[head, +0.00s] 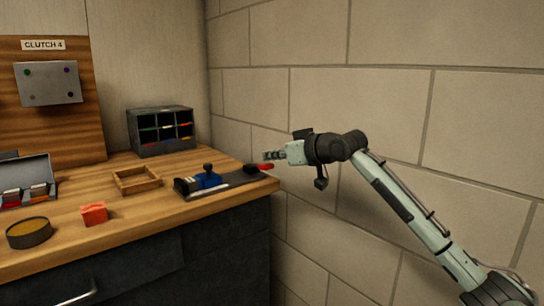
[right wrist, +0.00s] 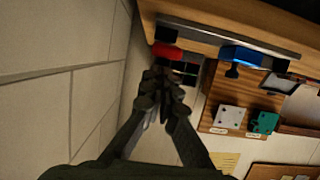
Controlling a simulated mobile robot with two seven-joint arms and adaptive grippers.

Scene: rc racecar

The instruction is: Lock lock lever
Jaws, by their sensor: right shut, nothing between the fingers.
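A dark base plate (head: 237,182) lies along the right front corner of the wooden bench. A blue block with a black knob (head: 208,179) sits on its left part. A red lever-like piece (head: 259,168) is at its right end. In the right wrist view the red piece (right wrist: 167,50) lies just beyond my fingertips, with the blue block (right wrist: 241,55) to its right. My right gripper (head: 268,156) is shut and empty, just above the red piece in the head view; contact cannot be told. Its fingers (right wrist: 160,78) also show in the right wrist view. My left gripper is out of view.
A dark compartment rack (head: 160,131) stands at the back of the bench. A wooden tray (head: 136,181), a red block (head: 94,213) and a round tin (head: 29,233) are to the left. The block wall (head: 390,110) rises close on the right, beside my right arm.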

